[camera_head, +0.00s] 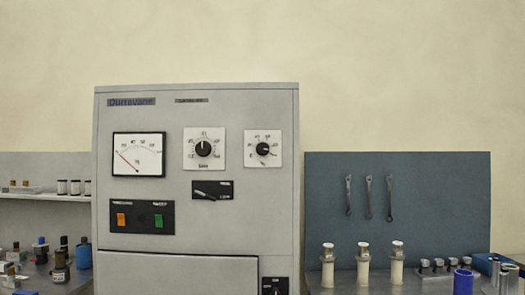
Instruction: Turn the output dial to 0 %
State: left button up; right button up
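A grey cabinet (190,225) marked "Durravane" stands in the middle. Two black dials on white scale plates sit on its upper right. The left dial (203,148) has its pointer near straight up. The right dial (263,149) has its pointer toward the right and slightly down. The scale print and labels are too small to read, so I cannot tell which is the output dial. A needle meter (139,154) left of the dials has its needle at the upper left. Neither of my grippers is in view.
Below the dials are a lever switch (206,193), an orange rocker (121,219) and a green rocker (159,221). Benches with bottles and white cylinders (363,268) flank the cabinet. Wrenches (369,197) hang on a blue board (440,200). The cabinet's front is unobstructed.

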aim_at(262, 149)
jog(key=i+j+z, duration=0.25)
jog(key=z, duration=0.2)
jog(key=i+j+z, duration=0.15)
jog(key=j+z, duration=0.35)
jog(key=l, duration=0.1)
